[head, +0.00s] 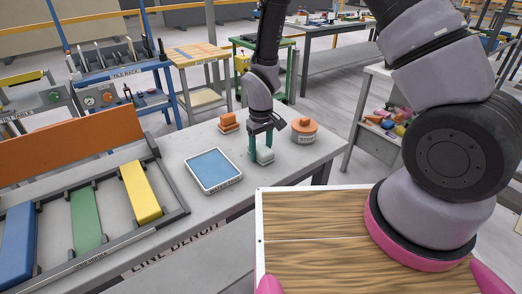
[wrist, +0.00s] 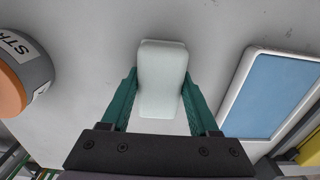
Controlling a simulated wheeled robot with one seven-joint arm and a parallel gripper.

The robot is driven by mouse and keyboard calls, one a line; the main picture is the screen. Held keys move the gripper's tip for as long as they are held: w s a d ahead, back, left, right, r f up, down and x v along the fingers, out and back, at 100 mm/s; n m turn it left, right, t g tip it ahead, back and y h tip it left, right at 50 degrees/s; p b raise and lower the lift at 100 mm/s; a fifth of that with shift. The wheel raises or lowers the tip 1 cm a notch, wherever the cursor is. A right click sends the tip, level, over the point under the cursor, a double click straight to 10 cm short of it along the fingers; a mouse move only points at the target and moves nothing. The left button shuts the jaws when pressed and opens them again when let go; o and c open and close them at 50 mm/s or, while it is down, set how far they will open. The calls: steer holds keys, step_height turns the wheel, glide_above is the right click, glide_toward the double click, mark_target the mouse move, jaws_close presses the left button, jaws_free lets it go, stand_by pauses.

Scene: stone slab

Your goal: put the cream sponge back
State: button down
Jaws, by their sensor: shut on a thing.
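The cream sponge (head: 265,156) is a small pale, almost white block on or just above the grey bench top; I cannot tell if it touches the bench. My gripper (head: 261,149) points down with its green fingers on both sides of the sponge, shut on it. In the wrist view the sponge (wrist: 162,95) sits between the two fingers of my gripper (wrist: 159,76), its long side running away from the palm.
A blue-topped white tray (head: 214,170) lies left of the sponge. A rack (head: 88,226) with blue, green and yellow bars fills the bench's left.

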steer(key=shift+f, duration=0.25)
steer(key=shift+c, duration=0.7)
jaws_free()
steer(key=shift+s, duration=0.1)
